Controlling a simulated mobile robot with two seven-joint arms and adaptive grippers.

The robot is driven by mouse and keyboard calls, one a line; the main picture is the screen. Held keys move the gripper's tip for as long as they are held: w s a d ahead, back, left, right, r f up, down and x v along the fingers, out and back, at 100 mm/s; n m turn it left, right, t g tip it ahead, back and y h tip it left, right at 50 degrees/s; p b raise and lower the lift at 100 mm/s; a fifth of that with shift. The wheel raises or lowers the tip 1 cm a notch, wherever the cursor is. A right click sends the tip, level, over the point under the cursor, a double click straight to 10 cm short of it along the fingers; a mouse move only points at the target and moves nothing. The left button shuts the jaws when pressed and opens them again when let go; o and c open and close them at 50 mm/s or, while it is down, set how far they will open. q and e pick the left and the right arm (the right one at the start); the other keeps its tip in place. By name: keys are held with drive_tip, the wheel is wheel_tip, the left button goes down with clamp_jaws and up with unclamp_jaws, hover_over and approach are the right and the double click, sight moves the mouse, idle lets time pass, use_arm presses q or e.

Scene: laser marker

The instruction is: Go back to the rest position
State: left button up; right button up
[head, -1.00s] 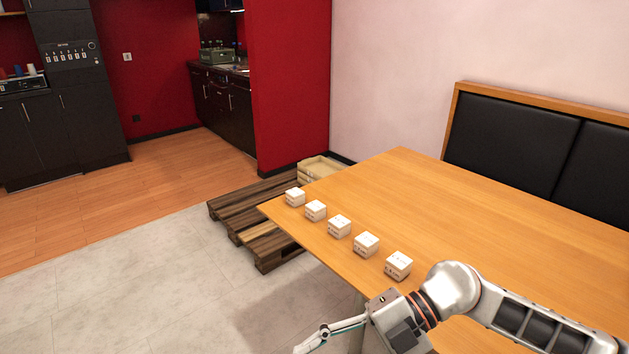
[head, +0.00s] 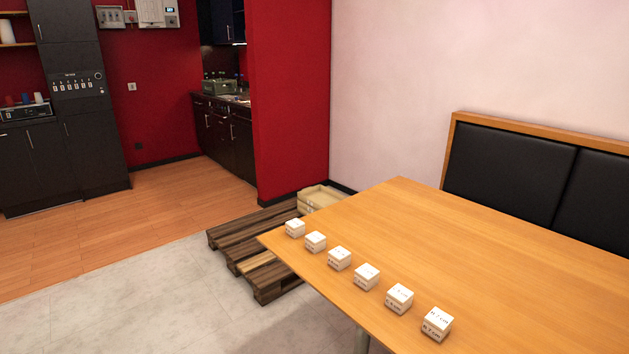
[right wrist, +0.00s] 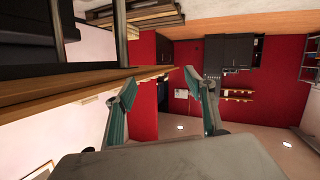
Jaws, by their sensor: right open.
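My right gripper (right wrist: 158,88) shows in the right wrist view with its two greenish fingers spread apart and nothing between them. The room appears upside down there, and the edge of a wooden table (right wrist: 60,92) lies to the left of the fingers. Neither gripper shows in the head view now. In the head view, several small white labelled cubes (head: 366,276) stand in a row along the near left edge of the wooden table (head: 480,260). My left gripper is not seen in any view.
A dark wooden pallet (head: 250,240) lies on the floor left of the table, with a pale crate (head: 318,198) behind it. A black padded bench (head: 510,155) stands along the wall. Dark cabinets (head: 85,140) stand at the back left. The floor at left is clear.

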drive_tip(key=s+d+f+m+g+h, duration=0.1)
drive_tip(key=s+d+f+g+h, duration=0.1)
drive_tip(key=s+f, duration=0.7)
drive_tip(key=d+g, duration=0.1)
drive_tip(key=d, duration=0.1)
drive_tip(key=shift+d+f+m, duration=0.2)
drive_tip(key=shift+d+m, duration=0.1)
